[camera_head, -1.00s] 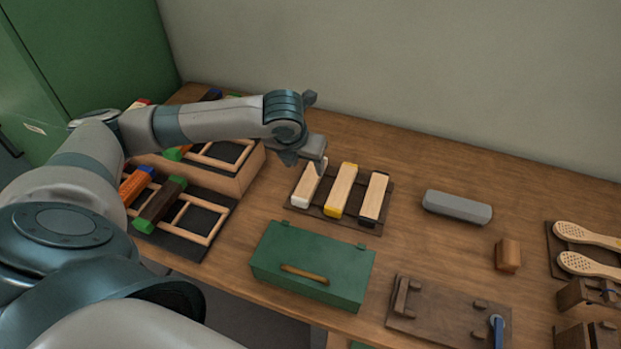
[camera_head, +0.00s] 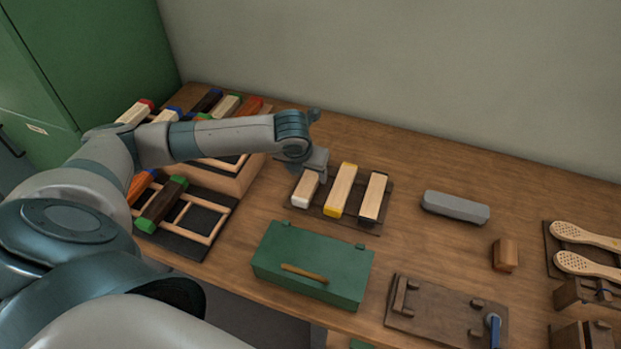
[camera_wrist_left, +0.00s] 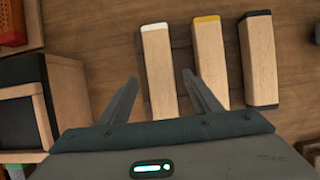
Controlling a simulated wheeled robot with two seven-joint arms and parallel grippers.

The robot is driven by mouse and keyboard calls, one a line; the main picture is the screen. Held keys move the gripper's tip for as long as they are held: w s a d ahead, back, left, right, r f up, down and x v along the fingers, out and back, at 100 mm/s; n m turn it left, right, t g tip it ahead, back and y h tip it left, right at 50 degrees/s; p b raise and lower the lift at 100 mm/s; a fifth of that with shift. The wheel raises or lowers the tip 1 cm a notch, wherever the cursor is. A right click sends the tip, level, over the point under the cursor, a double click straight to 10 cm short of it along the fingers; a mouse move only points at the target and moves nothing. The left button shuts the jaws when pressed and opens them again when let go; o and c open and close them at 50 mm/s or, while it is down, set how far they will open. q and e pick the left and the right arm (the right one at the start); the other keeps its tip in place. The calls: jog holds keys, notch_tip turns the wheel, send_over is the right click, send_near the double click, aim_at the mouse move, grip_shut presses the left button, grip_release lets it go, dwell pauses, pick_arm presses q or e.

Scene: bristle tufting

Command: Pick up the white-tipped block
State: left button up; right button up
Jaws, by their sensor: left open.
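The white-tipped block (camera_head: 306,189) is pale wood with a white end. It lies leftmost of three blocks on a dark tray (camera_head: 349,221). My left gripper (camera_head: 313,170) is over its far part and hides that end in the head view. In the left wrist view, the open fingers (camera_wrist_left: 160,77) appear on either side of the white-tipped block (camera_wrist_left: 158,58), with nothing gripped. I cannot tell how far the fingertips are above it. My right gripper is not in view.
The yellow-tipped block (camera_head: 342,188) and the black-tipped block (camera_head: 373,196) lie close to the right. Wooden racks (camera_head: 205,220) with coloured-end blocks stand left. A green box (camera_head: 311,262) sits in front. A grey bar (camera_head: 455,207) lies right, with bare table around it.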

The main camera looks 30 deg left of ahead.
aim_at(310, 178)
pick_arm(q)
jog(key=shift+x, duration=1.05)
jog(key=shift+w+f, duration=0.1)
jog(key=shift+f, duration=0.35)
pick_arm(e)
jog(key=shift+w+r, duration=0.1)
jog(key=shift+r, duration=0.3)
pick_arm(q)
jog(key=c, duration=1.2)
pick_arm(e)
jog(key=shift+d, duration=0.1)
pick_arm(q)
jog(key=shift+r, duration=0.2)
jog(key=shift+c, duration=0.2)
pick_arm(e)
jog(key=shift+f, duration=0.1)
